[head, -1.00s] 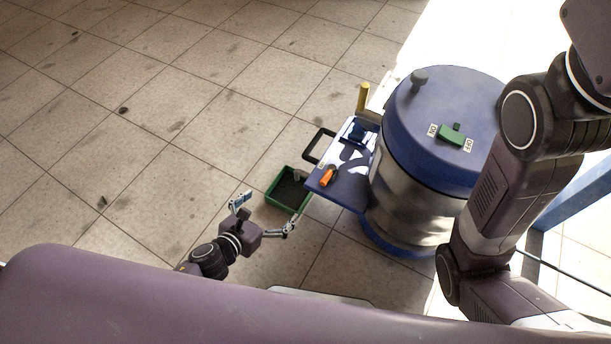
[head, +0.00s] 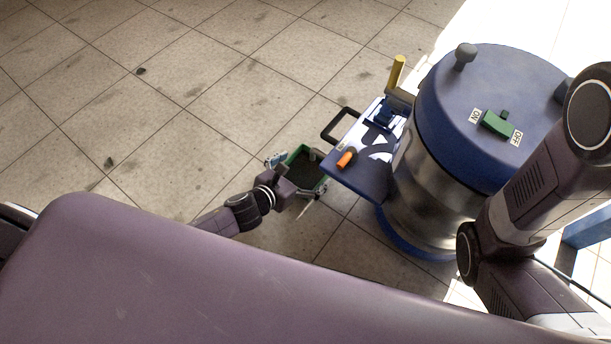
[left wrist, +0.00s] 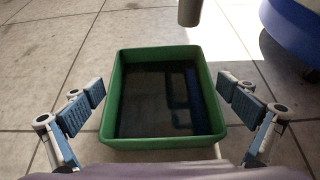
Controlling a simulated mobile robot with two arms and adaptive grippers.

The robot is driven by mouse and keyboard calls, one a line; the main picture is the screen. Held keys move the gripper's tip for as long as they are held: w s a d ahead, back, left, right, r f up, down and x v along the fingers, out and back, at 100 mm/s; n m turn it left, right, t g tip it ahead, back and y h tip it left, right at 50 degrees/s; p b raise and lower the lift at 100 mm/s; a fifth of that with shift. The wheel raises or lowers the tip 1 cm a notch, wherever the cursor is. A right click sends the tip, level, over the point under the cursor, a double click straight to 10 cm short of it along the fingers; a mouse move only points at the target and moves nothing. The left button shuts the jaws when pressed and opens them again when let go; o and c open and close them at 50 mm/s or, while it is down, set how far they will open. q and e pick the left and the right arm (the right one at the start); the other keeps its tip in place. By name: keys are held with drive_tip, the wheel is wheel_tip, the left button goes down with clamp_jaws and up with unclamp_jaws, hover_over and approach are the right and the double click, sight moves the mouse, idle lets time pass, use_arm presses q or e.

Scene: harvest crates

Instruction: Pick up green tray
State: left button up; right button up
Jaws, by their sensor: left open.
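The green tray (head: 297,153) is at mid-picture in the head view, left of the blue drum-shaped machine. In the left wrist view the tray (left wrist: 160,143) is upright, with green walls and a dark, glossy inside. My left gripper (head: 291,183) is at the tray's near-left side and covers part of it. In the left wrist view my left gripper (left wrist: 163,100) is open, one finger on each side of the tray, with small gaps between the pads and the walls. My right gripper is out of view.
The blue and steel machine (head: 440,170) stands right of the tray. Its blue side shelf (head: 360,180) juts out close to the tray and carries an orange item (head: 345,159). A black handle (head: 337,122) sticks out behind. The tiled floor at left is largely clear.

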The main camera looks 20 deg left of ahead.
use_arm(q)
drive_tip(key=shift+c, duration=0.3)
drive_tip(key=c, duration=1.1)
drive_tip(key=shift+r, duration=0.15)
